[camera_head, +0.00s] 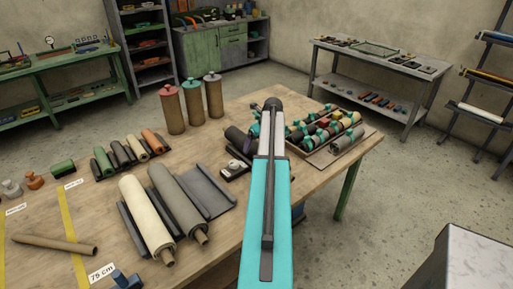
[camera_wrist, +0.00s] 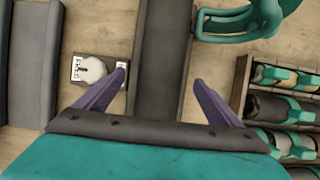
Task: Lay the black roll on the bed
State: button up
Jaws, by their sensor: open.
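A long dark roll-like thing (camera_wrist: 163,45), which looks like the black roll, runs up the middle of the wrist view. My gripper (camera_wrist: 160,79) is open, with its purple fingers on either side of this thing. I cannot tell whether they touch it. In the head view my teal arm hides most of this spot; only a dark purplish part shows left of the arm. A grey trough with raised edges (camera_head: 205,190), which may be the bed, lies empty on the table left of my arm. It also seems to show at the left of the wrist view (camera_wrist: 34,60).
A small device with a white disc (camera_head: 235,169) sits between trough and arm. A cream roll (camera_head: 146,213) and a grey-brown roll (camera_head: 178,203) lie left of the trough. A rack of teal-banded rolls (camera_head: 318,154) stands right of my arm. Tall capped cylinders (camera_head: 191,104) stand behind.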

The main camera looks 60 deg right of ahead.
jog(key=shift+b+v, duration=0.95)
jog(key=shift+v, duration=3.55)
